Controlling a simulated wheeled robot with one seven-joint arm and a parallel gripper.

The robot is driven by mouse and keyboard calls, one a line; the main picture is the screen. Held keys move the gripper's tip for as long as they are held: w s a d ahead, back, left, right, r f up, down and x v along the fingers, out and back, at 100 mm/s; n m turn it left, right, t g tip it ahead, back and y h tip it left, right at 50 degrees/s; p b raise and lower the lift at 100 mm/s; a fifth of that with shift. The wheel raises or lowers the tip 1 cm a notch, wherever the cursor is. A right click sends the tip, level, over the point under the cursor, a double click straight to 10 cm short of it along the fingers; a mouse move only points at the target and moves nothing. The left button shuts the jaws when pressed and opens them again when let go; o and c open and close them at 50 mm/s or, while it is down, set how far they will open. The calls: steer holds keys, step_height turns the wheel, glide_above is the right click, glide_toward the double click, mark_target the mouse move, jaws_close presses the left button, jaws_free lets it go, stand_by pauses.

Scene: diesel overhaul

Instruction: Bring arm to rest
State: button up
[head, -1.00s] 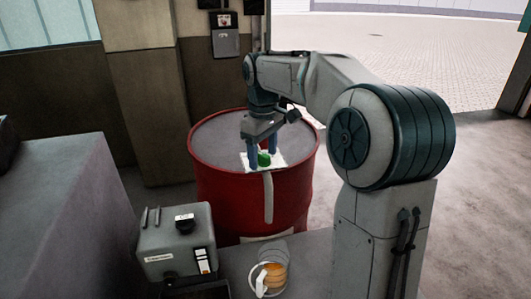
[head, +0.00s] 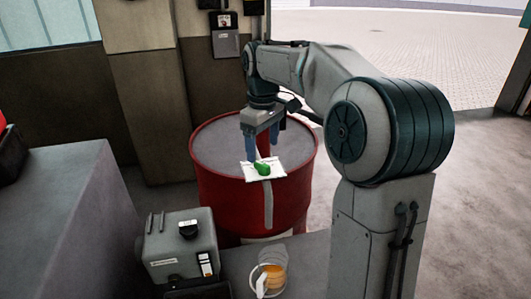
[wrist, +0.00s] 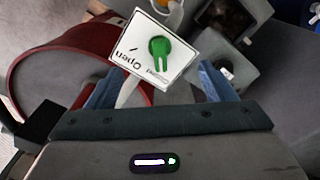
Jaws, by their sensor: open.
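My gripper (head: 264,147) is open and empty above the top of a red drum (head: 205,185). Its blue fingers straddle open space in the wrist view (wrist: 160,90). The fingers are apart from the green object.
A grey box with a black knob (head: 180,245) stands at the lower left, beside a clear jug with orange contents (head: 272,280). A large grey block (head: 70,220) fills the left. A wall box (head: 225,42) hangs behind the drum. Floor to the right is clear.

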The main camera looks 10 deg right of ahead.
steer(key=shift+r, duration=0.8)
steer(key=shift+f, duration=0.1)
steer(key=shift+s+a+f, duration=0.1)
steer(key=shift+s+f, duration=0.05)
steer(key=shift+s, duration=0.15)
steer(key=s+f+m+t+b, duration=0.2)
steer(key=s+f, duration=0.5)
steer(key=s, duration=0.5)
steer(key=s+f+m+t+b, duration=0.1)
steer(key=s+f+m+b, duration=0.3)
steer(key=s, duration=0.8)
step_height(320, 180, down, 3)
steer(key=shift+s+d+r+m+t, duration=0.1)
steer(key=shift+s+d+m+t, duration=0.25)
steer(key=shift+m, duration=0.65)
